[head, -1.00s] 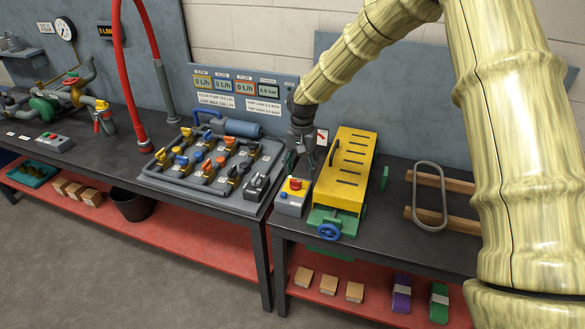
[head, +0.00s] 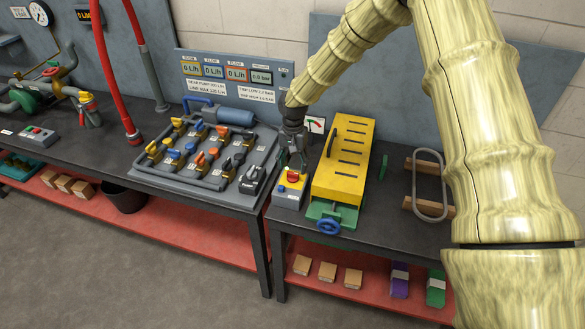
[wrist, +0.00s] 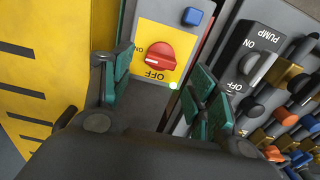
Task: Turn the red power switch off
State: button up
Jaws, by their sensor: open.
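The red power switch (wrist: 147,52) is a round knob on a yellow plate with ON and OFF lettering. A white mark on the knob lies toward the ON side. In the head view the red switch (head: 293,177) sits on a small grey box left of the yellow cabinet (head: 343,160). My gripper (wrist: 160,86) is open and empty, its green-padded fingers either side of the space just before the switch, apart from the knob. In the head view my gripper (head: 292,158) hangs just behind and above the box, its fingertips partly hard to make out.
A blue button (wrist: 192,16) is beside the switch plate. A grey PUMP switch (wrist: 258,62) and several valves (head: 200,155) stand on the pipe panel to the left in the head view. The yellow cabinet stands close on the right. A blue handwheel (head: 328,226) juts out in front.

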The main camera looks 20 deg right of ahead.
aim_at(293, 173)
jog(key=shift+s+f+p, duration=0.15)
jog(key=shift+f+p, duration=0.15)
jog(key=shift+f, duration=0.5)
jog(key=shift+f+p, duration=0.3)
jog(key=shift+f, duration=0.75)
jog(key=c, duration=1)
